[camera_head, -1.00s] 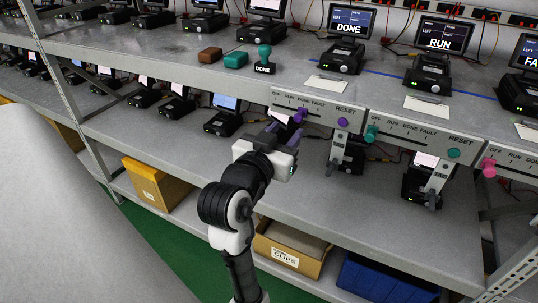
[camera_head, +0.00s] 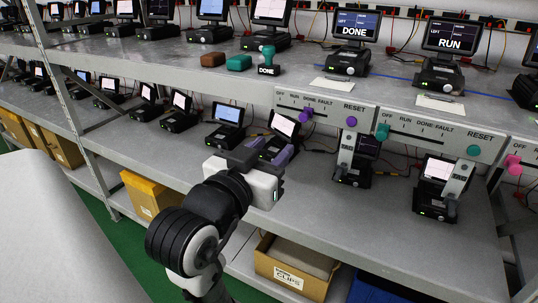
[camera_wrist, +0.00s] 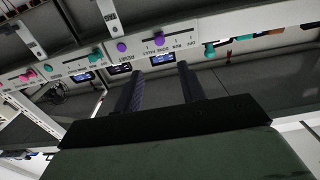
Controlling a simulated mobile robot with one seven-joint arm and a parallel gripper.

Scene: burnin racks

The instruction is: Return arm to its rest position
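My gripper (camera_head: 262,154) is in front of the rack, over the lower shelf, left of the first control panel (camera_head: 327,108). In the camera_wrist view its two dark fingers (camera_wrist: 160,90) stand apart with nothing visible between them. They point toward the panel with purple knobs. A purple slider knob (camera_head: 306,115) sits near the DONE mark on that panel, clear of the fingers. My arm comes up from the bottom of the camera_head view, bent at the elbow.
The upper shelf holds monitors (camera_head: 352,29), a DONE stamp (camera_head: 267,60) and paper cards. More devices stand on the lower shelf (camera_head: 300,190). A rack post (camera_head: 60,95) is at left. A CLIPS box (camera_head: 292,268) and a yellow bin (camera_head: 150,193) sit below.

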